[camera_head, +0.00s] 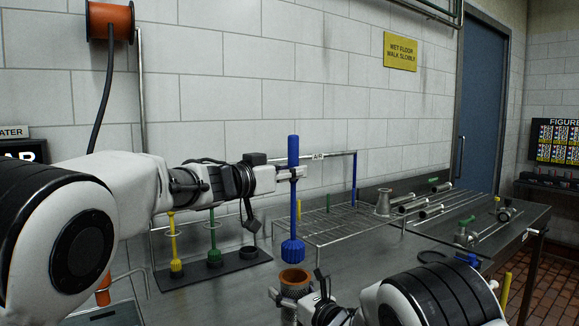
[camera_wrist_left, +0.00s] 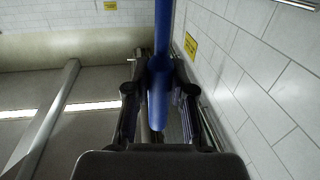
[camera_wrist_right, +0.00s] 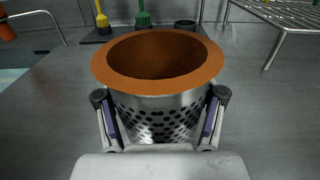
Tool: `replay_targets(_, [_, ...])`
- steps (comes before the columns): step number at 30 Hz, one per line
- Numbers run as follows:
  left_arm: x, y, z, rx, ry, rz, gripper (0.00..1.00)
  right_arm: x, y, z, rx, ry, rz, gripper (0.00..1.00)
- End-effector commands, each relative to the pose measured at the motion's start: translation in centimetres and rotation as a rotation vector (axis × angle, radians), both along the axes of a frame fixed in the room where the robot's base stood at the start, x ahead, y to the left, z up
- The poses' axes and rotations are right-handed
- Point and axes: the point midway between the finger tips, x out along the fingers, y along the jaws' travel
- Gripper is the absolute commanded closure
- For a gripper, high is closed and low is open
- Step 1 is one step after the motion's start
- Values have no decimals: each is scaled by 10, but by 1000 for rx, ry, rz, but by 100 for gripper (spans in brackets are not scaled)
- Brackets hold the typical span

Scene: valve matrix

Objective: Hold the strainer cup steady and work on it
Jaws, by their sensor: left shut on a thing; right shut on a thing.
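The strainer cup (camera_wrist_right: 158,112) is a perforated metal cup with an orange-brown rim and inside. My right gripper (camera_wrist_right: 160,122) is shut on it, a finger on each side, and holds it upright. The cup also shows in the head view (camera_head: 295,283), low in the middle. A blue brush (camera_head: 293,200) hangs upright with its head down, just above the cup's opening and apart from it. My left gripper (camera_head: 290,173) is shut on the brush's handle. The blue handle fills the jaws in the left wrist view (camera_wrist_left: 160,70).
A dark rack on the left holds a yellow brush (camera_head: 176,267) and a green brush (camera_head: 214,256), with an empty place (camera_head: 249,254) beside them. A wire rack (camera_head: 340,225) stands behind the cup.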

Motion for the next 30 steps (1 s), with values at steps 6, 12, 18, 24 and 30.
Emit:
replay_targets(6, [-13, -5, 31, -1, -3, -7, 100, 0, 0, 0, 0, 0, 0, 72])
replay_targets(12, [-13, -5, 31, -2, -1, -8, 100, 0, 0, 0, 0, 0, 0, 72])
replay_targets(18, [-13, -4, 28, 1, 1, -7, 100, 0, 0, 0, 0, 0, 0, 72])
replay_targets(24, [-13, -5, 16, 0, 3, -7, 100, 0, 0, 0, 0, 0, 0, 72])
replay_targets(30, [-13, -5, 1, -1, 2, -8, 100, 0, 0, 0, 0, 0, 0, 72])
